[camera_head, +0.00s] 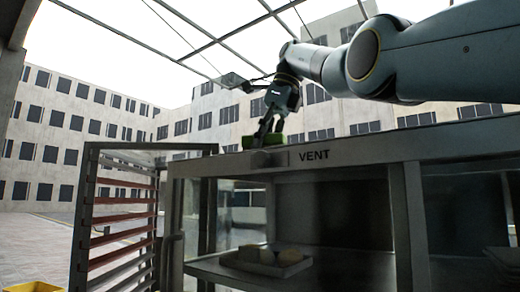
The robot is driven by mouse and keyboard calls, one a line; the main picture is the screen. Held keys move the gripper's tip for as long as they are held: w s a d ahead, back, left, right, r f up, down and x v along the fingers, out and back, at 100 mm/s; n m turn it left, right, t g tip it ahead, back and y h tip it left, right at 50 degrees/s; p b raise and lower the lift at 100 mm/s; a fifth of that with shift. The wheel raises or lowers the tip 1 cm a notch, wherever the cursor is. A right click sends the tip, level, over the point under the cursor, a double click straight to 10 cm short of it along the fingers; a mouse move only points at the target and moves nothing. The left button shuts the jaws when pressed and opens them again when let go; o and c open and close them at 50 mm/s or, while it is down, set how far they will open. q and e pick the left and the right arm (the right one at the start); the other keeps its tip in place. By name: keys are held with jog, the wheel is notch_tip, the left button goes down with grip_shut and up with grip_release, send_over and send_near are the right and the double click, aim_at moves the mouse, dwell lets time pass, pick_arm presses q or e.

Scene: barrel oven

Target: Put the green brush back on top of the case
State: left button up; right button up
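The green brush (247,142) is at the top front edge of the case (350,150), which is marked VENT. My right gripper (268,133) comes down from above with its fingertips at the brush and covers part of it. Its fingers look somewhat apart, but I cannot tell whether they grip the brush. I cannot tell whether the brush rests fully on the top. My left gripper is not in view.
A rack (120,215) with several reddish-brown shelves stands left of the case. A tray (290,268) with pale rounded items sits inside the case. A yellow container (35,287) is at the bottom left. Thin overhead bars cross above.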

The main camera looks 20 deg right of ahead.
jog(key=shift+s+d, duration=0.15)
jog(key=shift+d, duration=0.3)
jog(key=o, duration=0.7)
jog(key=shift+s, duration=0.1)
jog(key=shift+o, duration=2.1)
jog(key=shift+a, duration=0.2)
jog(key=shift+f, duration=0.1)
jog(key=shift+d, duration=0.1)
jog(key=shift+r, duration=0.35)
pick_arm(q)
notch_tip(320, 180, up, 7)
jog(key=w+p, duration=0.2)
jog(key=p, duration=0.4)
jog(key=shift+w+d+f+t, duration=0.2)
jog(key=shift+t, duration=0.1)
pick_arm(e)
jog(key=v, duration=1.1)
jog(key=shift+d+r, duration=0.15)
jog(key=shift+r, duration=0.15)
